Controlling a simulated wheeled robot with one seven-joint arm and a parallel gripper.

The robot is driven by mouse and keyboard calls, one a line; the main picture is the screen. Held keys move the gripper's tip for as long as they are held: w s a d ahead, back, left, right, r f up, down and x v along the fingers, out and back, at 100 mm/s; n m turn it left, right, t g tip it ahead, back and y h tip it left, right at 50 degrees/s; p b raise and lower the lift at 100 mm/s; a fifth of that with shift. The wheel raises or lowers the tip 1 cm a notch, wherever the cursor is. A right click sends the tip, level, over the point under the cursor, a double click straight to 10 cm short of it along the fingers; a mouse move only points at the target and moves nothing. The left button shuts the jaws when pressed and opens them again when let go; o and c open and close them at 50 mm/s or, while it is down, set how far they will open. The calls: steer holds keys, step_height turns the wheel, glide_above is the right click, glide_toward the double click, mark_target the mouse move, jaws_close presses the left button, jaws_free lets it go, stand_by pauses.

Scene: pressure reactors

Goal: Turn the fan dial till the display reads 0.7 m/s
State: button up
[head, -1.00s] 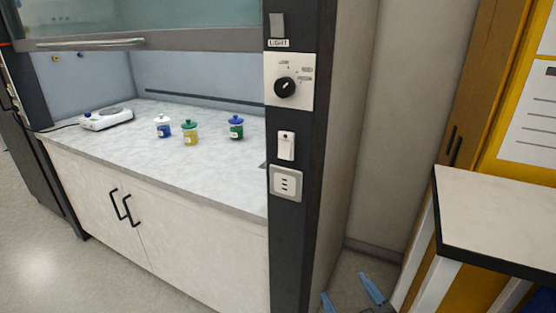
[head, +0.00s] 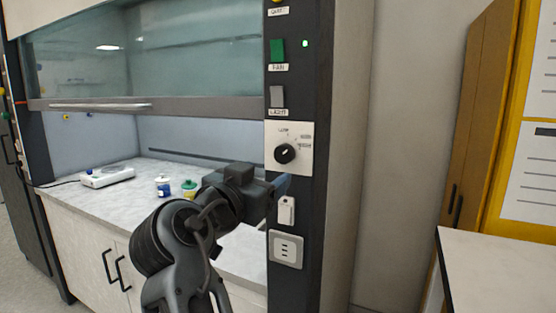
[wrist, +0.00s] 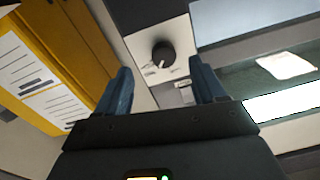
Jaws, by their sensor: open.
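The fan dial (head: 285,153) is a round black knob with a white pointer mark, on a white plate (head: 302,137) on the dark post of the fume hood. In the wrist view the dial (wrist: 163,54) lies between and beyond my blue fingertips. My gripper (head: 283,184) is open and empty, just below the dial in the head view, and its fingers (wrist: 160,68) stand apart. I cannot tell the exact gap to the dial. No airspeed display can be made out.
Above the dial are a grey light switch (head: 277,96) and a green fan switch (head: 277,50) with a lit green lamp (head: 305,43). Below are a white switch (head: 286,210) and a socket (head: 286,249). Jars (head: 163,186) and a hotplate (head: 107,177) stand on the hood worktop.

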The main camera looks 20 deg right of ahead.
mark_target(282, 156)
steer(key=shift+m+g, duration=0.3)
steer(key=shift+m, duration=0.2)
steer(key=shift+w+d+r+p, duration=0.3)
steer(key=shift+w+d+p, duration=0.1)
steer(key=shift+w+d, duration=0.45)
steer(key=shift+w+d+r+p, duration=0.35)
steer(key=shift+w+d, duration=0.35)
steer(key=shift+w, duration=0.25)
steer(key=shift+w+d+r+p, duration=0.25)
steer(key=shift+w+d+p, duration=0.15)
steer(key=shift+w+d, duration=0.45)
steer(key=shift+c, duration=0.3)
steer(key=c, duration=1)
